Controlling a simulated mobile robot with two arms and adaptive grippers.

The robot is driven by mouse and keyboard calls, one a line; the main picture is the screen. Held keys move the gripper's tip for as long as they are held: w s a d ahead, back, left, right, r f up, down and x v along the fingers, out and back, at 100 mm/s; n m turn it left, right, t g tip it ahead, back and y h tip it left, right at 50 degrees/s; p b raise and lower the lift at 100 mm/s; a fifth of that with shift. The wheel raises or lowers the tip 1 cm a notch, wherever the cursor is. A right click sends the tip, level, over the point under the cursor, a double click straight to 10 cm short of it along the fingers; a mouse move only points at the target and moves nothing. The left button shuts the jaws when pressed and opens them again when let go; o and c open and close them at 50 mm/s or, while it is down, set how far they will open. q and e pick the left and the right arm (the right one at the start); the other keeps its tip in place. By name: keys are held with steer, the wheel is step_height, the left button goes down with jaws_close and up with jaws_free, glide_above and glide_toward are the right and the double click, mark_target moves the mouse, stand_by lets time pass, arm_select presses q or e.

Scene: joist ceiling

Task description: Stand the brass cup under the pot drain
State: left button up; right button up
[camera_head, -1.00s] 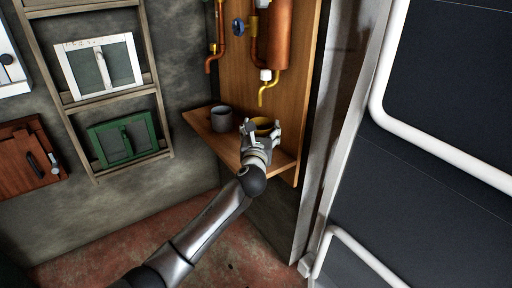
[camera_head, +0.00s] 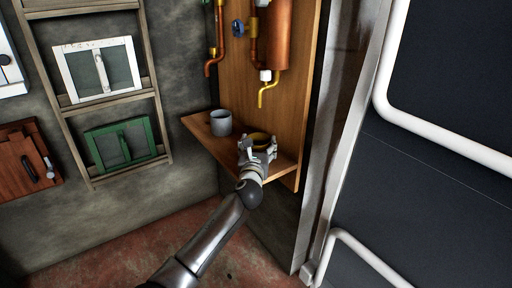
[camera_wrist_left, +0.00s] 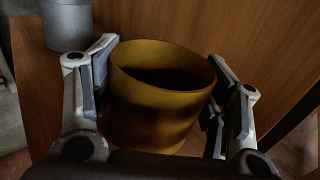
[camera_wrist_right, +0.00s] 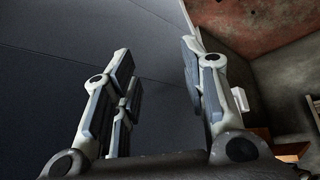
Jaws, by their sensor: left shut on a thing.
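The brass cup (camera_head: 264,139) is in my left gripper (camera_head: 258,149), near the right end of the wooden shelf. In the left wrist view the cup (camera_wrist_left: 155,115) is between the two fingers (camera_wrist_left: 163,62), mouth up and slightly tilted; it looks empty and dark inside. I cannot tell whether its base touches the shelf. The copper pot (camera_head: 275,35) is on the panel above, and its yellow drain pipe (camera_head: 266,92) ends well above the cup's rim in the head view. My right gripper (camera_wrist_right: 157,62) is open and empty in the right wrist view.
A grey cup (camera_head: 221,123) stands on the shelf (camera_head: 203,131) to the left. A copper pipe with a blue valve (camera_head: 238,27) is above it. A dark panel with white rails (camera_head: 440,140) fills the right. A ladder-like rack (camera_head: 72,106) is on the left wall.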

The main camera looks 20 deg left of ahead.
arm_select(q)
steer(key=o, duration=1.2)
steer(key=shift+f, duration=0.1)
steer(key=shift+o, duration=0.2)
arm_select(e)
steer(key=shift+w+a+r, duration=0.1)
steer(key=shift+w+a, duration=0.45)
steer(key=shift+w, duration=0.05)
steer(key=shift+d, duration=0.15)
